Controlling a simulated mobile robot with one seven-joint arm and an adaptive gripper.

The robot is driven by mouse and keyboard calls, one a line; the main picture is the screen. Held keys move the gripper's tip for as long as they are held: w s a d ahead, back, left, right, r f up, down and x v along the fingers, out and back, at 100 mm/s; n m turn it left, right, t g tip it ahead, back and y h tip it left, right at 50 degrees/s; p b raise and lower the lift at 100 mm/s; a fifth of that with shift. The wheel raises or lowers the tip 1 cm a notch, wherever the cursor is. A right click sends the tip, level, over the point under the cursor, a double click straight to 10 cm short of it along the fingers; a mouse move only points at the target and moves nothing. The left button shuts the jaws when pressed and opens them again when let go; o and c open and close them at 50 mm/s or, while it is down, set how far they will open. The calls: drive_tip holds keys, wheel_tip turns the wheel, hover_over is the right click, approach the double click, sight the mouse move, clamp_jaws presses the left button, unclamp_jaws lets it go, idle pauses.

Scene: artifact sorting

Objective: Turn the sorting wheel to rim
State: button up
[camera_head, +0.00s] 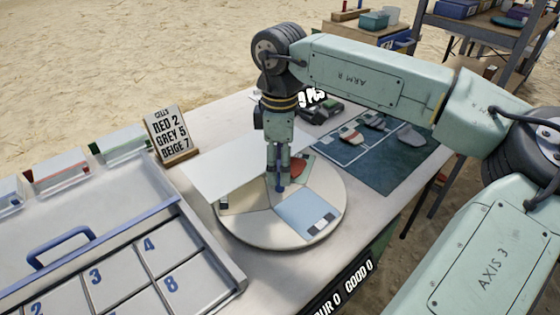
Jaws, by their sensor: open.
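The sorting wheel (262,233) is a round pale disc on the table, split into sectors. One sector is light blue (308,212), one is reddish (299,167) and one is beige (238,200); the light blue and beige ones carry small dark-and-white marks. A flat white panel (225,165) covers the wheel's back left part. My gripper (280,186) points down over the middle of the wheel, its fingers close to the surface. Whether it touches the wheel I cannot tell. It holds nothing that I can see. The word "rim" is not legible anywhere.
A sign (170,133) reads red 2, grey 5, beige 7. A numbered compartment tray (205,285) with a blue handle fills the front left. A dark blue-green mat (385,160) with several sherds lies at right. Shelves (480,28) stand behind. Small bins (120,147) line the left.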

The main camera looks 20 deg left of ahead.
wheel_tip(320, 180, up, 12)
idle(0.6)
